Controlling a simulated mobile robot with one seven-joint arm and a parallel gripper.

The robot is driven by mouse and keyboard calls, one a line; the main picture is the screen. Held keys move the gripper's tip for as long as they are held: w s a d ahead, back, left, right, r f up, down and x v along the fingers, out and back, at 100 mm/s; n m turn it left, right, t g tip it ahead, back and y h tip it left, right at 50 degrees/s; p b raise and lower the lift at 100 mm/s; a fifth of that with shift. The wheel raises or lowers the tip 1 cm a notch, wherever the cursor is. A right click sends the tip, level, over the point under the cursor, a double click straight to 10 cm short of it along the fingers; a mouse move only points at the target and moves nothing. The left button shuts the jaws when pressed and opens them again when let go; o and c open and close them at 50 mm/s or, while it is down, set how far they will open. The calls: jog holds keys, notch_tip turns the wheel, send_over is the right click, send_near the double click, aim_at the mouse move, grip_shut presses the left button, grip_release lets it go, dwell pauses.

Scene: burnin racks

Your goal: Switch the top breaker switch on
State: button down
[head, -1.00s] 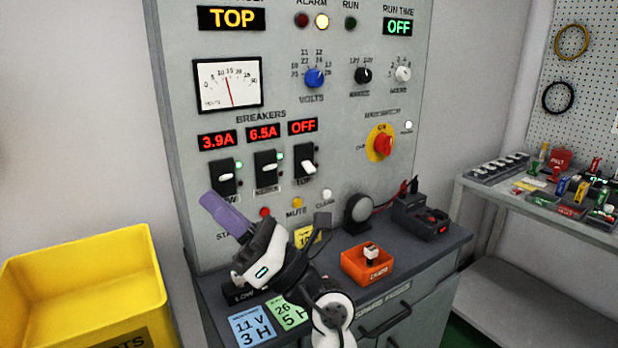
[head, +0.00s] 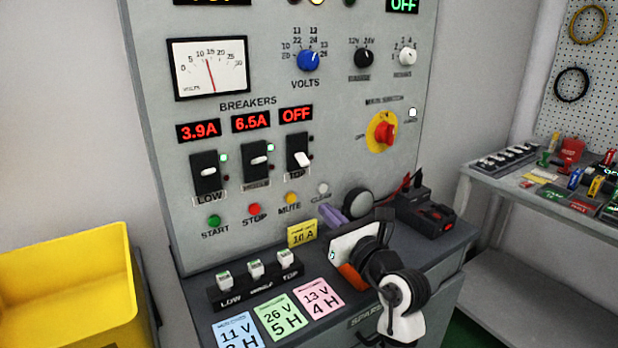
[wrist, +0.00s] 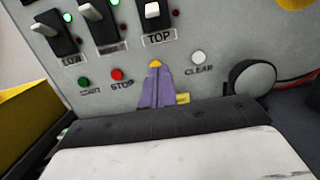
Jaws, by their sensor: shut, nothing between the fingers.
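The top breaker switch (head: 299,160) is a black block with a white toggle, under a red OFF display (head: 296,114). Its toggle sits low, and it also shows at the upper edge of the wrist view (wrist: 153,12). My gripper (head: 328,213) has purple fingers, which are shut and empty. It is below and to the right of the switch in the head view, apart from it. In the wrist view the fingertips (wrist: 157,82) point up the panel, just below the yellow mute button (wrist: 155,63), below the switch; whether they touch the panel is unclear.
The low breaker (head: 206,174) and middle breaker (head: 256,163) stand left of the top one, showing 3.9A and 6.5A. The start (head: 214,221), stop (head: 254,209) and clear (head: 323,188) buttons line the panel below. A round grey knob (head: 358,203) sits close to my gripper.

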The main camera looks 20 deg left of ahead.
aim_at(299, 165)
jog(key=p+x, duration=0.2)
jog(key=x, duration=0.7)
jog(key=shift+w+a+r, duration=0.15)
jog(key=shift+a+r, duration=0.05)
jog(key=shift+a, duration=0.05)
jog(key=r+p, duration=0.1)
jog(key=r, duration=0.1)
jog(key=shift+s+d+r+p, duration=0.25)
jog(key=shift+d+r+p, duration=0.1)
jog(key=shift+d+r, duration=0.05)
jog(key=shift+s+d+r, duration=0.15)
jog(key=shift+r, duration=0.1)
jog(key=shift+d+r+p, duration=0.1)
jog(key=shift+r+p, duration=0.1)
jog(key=shift+p, duration=0.3)
